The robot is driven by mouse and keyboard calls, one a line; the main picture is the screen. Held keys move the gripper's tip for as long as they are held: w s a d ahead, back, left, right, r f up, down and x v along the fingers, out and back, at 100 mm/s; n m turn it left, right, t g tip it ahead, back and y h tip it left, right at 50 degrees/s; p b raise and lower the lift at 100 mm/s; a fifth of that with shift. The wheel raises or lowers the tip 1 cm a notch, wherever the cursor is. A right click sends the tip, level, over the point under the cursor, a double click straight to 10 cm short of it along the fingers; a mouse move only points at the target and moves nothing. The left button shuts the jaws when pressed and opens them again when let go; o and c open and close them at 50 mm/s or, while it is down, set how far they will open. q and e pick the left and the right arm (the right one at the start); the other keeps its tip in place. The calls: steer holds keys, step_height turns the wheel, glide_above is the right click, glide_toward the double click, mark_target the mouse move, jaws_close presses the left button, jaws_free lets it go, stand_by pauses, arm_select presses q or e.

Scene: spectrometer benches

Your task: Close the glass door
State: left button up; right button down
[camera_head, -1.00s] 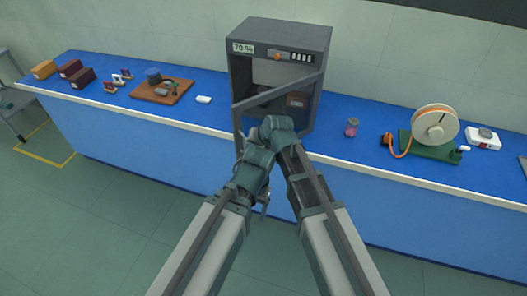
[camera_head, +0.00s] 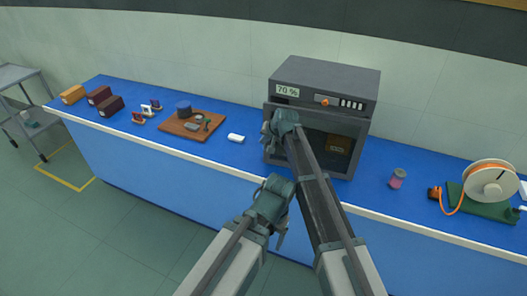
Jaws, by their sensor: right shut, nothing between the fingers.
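The glass door (camera_head: 345,123) of the dark grey cabinet (camera_head: 330,76) lies across the cabinet's front, nearly flush with it. I cannot tell whether it is fully shut. A brown item (camera_head: 338,145) shows dimly through the glass. My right gripper (camera_head: 267,137) is at the door's left edge, shut and empty, partly hidden by its wrist; I cannot tell whether it touches the door. My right arm hides the middle of the door. My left gripper (camera_head: 280,238) is lower, in front of the bench and apart from the door; its fingers are too unclear to read.
The cabinet stands on a blue bench (camera_head: 225,160). To its left are a white block (camera_head: 236,138), a brown board (camera_head: 192,127) with parts, and several small boxes. To its right are a pink-capped jar (camera_head: 397,179) and an orange-cable reel (camera_head: 490,182).

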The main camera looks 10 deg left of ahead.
steer(key=w, duration=0.4)
steer(key=shift+w+r, duration=0.1)
steer(key=shift+w, duration=0.1)
steer(key=shift+w+d, duration=0.1)
stand_by(0.3)
steer(key=s+r+p, duration=0.8)
steer(key=s, duration=0.2)
steer(key=shift+a, duration=0.4)
